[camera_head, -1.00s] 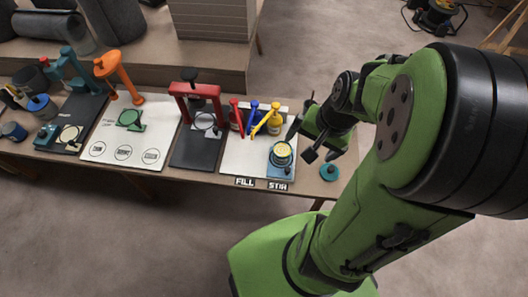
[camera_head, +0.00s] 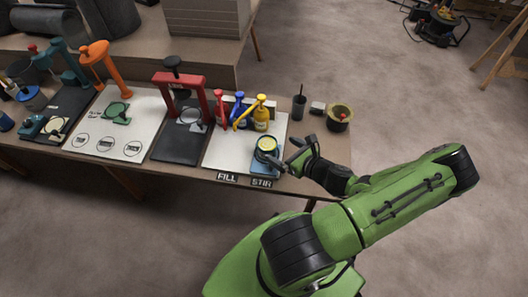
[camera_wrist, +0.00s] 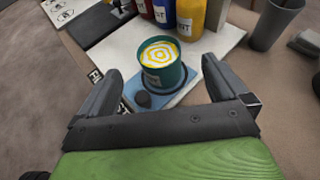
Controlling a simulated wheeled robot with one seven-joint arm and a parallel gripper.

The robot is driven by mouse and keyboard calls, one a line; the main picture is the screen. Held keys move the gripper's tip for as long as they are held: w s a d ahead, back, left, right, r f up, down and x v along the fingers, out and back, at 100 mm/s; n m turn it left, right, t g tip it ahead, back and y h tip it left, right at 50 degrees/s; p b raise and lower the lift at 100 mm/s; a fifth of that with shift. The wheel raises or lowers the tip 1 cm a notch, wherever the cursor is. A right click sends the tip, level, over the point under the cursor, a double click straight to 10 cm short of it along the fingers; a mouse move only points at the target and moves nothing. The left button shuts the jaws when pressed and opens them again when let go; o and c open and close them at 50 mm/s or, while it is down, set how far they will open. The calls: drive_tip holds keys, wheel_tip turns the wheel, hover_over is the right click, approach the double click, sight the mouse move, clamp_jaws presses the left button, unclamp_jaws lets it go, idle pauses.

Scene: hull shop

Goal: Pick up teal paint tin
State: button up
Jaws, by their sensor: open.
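The teal paint tin (camera_head: 266,149) stands upright on the blue stir plate (camera_head: 259,169) at the right end of the white board. In the wrist view the tin (camera_wrist: 164,78) is open at the top, with yellow and white swirled paint inside. The stir plate (camera_wrist: 178,100) has a dark knob at its front. My gripper (camera_head: 295,155) is open, just right of the tin in the head view. In the wrist view my gripper's fingers (camera_wrist: 158,82) lie to either side of the tin's near part, and I cannot tell whether either touches it.
Red, blue and yellow paint bottles (camera_head: 261,118) with pump levers stand behind the tin. A red press (camera_head: 180,95) stands to the left. A dark cup (camera_head: 299,106) and an olive pot (camera_head: 339,118) stand at the table's right end.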

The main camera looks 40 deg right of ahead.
sight(261, 140)
drive_tip(key=b+x, duration=0.1)
drive_tip(key=x, duration=0.4)
drive_tip(key=b+x, duration=0.2)
drive_tip(key=x, duration=0.3)
drive_tip(key=shift+w+a+f, duration=0.1)
drive_tip(key=shift+f, duration=0.25)
drive_tip(key=shift+c, duration=0.3)
